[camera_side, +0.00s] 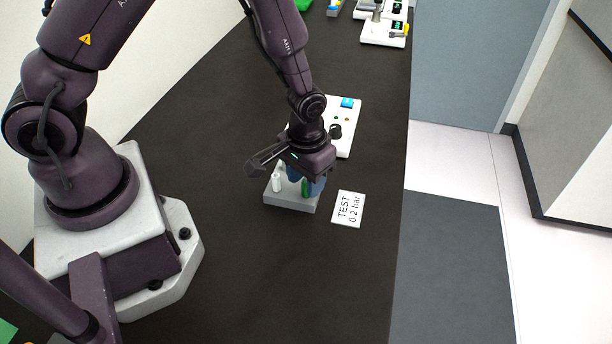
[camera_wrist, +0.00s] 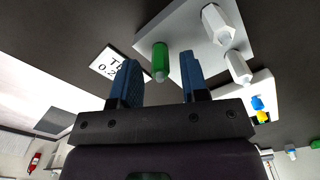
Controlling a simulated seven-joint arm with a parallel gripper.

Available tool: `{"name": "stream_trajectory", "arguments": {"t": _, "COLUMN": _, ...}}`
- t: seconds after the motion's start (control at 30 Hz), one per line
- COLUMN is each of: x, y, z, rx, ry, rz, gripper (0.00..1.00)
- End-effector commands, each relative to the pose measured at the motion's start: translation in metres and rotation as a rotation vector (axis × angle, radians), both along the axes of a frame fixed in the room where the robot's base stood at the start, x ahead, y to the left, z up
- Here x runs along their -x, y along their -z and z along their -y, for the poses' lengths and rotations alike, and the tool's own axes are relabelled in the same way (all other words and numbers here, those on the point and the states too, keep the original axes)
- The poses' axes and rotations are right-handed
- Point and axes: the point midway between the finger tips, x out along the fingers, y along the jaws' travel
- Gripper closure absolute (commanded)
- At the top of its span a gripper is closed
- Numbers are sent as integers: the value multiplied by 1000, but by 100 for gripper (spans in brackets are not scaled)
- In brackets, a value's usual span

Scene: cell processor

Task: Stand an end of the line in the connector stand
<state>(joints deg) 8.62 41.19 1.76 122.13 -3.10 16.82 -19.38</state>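The connector stand (camera_side: 299,206) is a light grey block on the dark bench, below my gripper (camera_side: 307,187). A green cylinder (camera_side: 305,188) stands upright on it, beside a white post (camera_side: 277,183). I see no tube clearly, and cannot tell whether the green piece is an end of the line.
A card reading "TEST 0.2 bar" (camera_side: 348,208) lies right of the stand. A white box (camera_side: 348,120) with a blue part, small buttons and a black knob stands just behind. White equipment (camera_side: 383,30) is at the far end. The bench in front of the stand is clear.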

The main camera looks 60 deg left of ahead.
Motion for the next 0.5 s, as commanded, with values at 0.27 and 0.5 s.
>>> {"name": "stream_trajectory", "arguments": {"t": 0.27, "x": -1, "y": -3, "z": 0, "rx": 0, "ry": 0, "rz": 2, "gripper": 59}}
{"name": "stream_trajectory", "arguments": {"t": 0.5, "x": -2, "y": -37, "z": 1, "rx": 1, "ry": 1, "rz": 8, "gripper": 59}}
